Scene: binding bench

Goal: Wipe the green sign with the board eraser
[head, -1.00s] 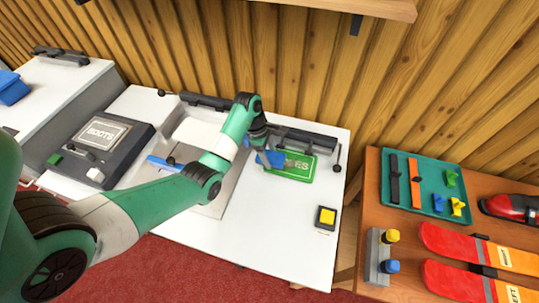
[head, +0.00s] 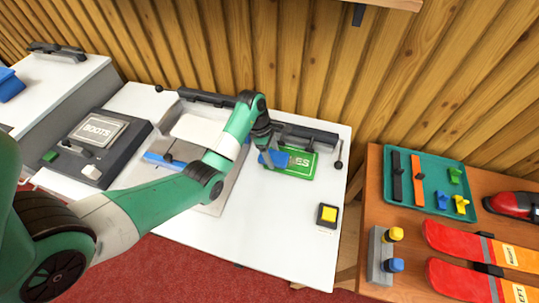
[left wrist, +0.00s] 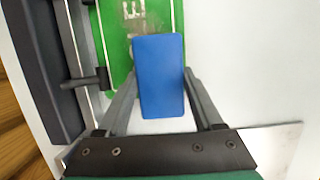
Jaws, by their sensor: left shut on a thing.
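The green sign (head: 301,165) with pale lettering lies on the white bench top near its back right. My left gripper (head: 267,157) is shut on the blue board eraser (head: 279,158), which covers the left part of the sign in the head view. In the left wrist view the eraser (left wrist: 158,75) sits between the two fingers of my left gripper (left wrist: 160,85). It overlaps the near end of the sign (left wrist: 114,45) and hides some lettering. I cannot tell whether the eraser touches the sign. My right gripper is not in view.
A dark rail (head: 308,135) runs behind the sign, close to the wooden wall. A yellow button (head: 327,214) stands at the front right of the bench. A dark BOOTS unit (head: 98,147) is at the left. A teal tray (head: 428,160) lies on the right-hand table.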

